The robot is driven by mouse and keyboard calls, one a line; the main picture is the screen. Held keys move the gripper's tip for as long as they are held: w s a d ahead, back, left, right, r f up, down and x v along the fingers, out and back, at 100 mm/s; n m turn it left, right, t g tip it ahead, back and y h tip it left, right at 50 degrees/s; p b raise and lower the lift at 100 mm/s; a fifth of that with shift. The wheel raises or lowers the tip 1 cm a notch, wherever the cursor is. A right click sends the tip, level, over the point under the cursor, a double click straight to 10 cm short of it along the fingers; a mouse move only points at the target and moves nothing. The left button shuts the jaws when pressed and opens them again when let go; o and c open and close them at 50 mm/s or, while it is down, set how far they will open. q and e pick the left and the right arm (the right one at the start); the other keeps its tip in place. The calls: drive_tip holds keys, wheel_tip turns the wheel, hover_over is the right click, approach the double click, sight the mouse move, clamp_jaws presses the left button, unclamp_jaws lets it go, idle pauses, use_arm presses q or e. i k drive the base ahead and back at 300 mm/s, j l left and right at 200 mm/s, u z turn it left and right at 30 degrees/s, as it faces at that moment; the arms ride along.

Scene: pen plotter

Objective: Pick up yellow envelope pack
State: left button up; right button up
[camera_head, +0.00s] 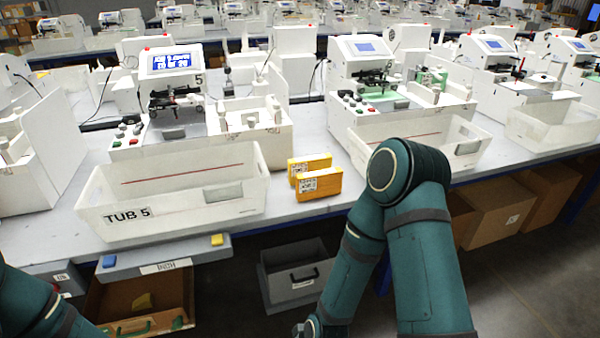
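My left arm shows only as a link at the bottom left corner. Neither gripper is visible.
The white tub (240,209) stands left of the packs, and another white tub (462,137) stands to the right. Plotter machines (172,75) line the table behind. A grey ledge (120,266) with blue and yellow buttons is at the front. Boxes sit below the table.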

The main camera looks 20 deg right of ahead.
sight(324, 160)
drive_tip(key=l+u, duration=0.15)
drive_tip(key=u, duration=0.25)
drive_tip(key=l+u, duration=0.15)
drive_tip(key=u, duration=0.25)
drive_tip(key=l+u, duration=0.25)
drive_tip(key=l, duration=0.25)
drive_tip(key=l+u, duration=0.3)
drive_tip(key=l, duration=0.2)
drive_tip(key=k+l+u, duration=0.1)
drive_tip(key=l, duration=0.4)
drive_tip(key=k+l+u, duration=0.1)
drive_tip(key=l, duration=0.35)
